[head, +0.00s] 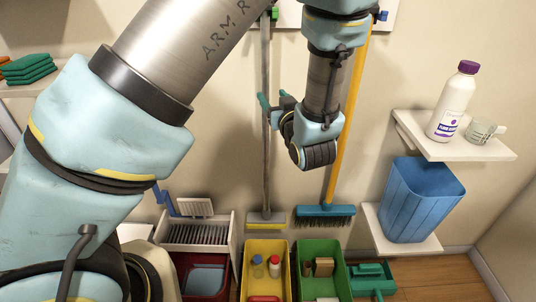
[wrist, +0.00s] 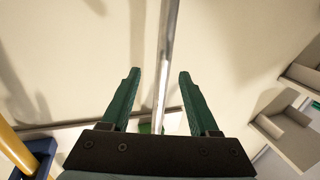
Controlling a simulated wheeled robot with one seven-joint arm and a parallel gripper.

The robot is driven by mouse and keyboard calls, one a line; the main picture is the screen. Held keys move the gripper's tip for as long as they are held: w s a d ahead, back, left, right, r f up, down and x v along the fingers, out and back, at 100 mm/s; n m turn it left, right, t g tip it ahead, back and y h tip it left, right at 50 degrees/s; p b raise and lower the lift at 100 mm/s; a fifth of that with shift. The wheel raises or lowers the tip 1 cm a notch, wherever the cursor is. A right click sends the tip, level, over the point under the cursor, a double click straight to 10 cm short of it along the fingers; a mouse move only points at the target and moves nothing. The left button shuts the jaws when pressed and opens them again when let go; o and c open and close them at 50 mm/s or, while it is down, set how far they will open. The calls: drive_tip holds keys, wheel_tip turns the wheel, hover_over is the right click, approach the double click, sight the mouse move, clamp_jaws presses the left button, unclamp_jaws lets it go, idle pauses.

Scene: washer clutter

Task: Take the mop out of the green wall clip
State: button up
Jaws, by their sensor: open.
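The mop has a thin grey handle (head: 266,150) and a flat head with a yellow edge (head: 266,224). It hangs upright against the wall, its handle at the green wall clip (head: 274,14) near the top of the head view. My gripper (head: 270,102) is beside the handle, below the clip. In the wrist view its green fingers (wrist: 158,75) are apart, with the grey handle (wrist: 170,45) passing between them, nearer the middle, neither finger visibly touching it. A bit of green (wrist: 146,128), possibly the clip, shows behind the gripper's dark base.
A broom with an orange handle (head: 349,120) and blue head (head: 325,211) hangs close on the right. Shelves farther right hold a white bottle (head: 454,105), a cup (head: 482,131) and a blue bin (head: 420,200). Yellow (head: 246,285) and green (head: 302,284) bins stand below.

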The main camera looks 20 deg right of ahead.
sight(267, 91)
drive_tip(key=shift+w+d+p, duration=0.1)
drive_tip(key=shift+w+p, duration=1.15)
drive_tip(key=shift+w, duration=1.5)
drive_tip(key=shift+f, duration=0.1)
drive_tip(key=shift+c, duration=0.3)
clamp_jaws()
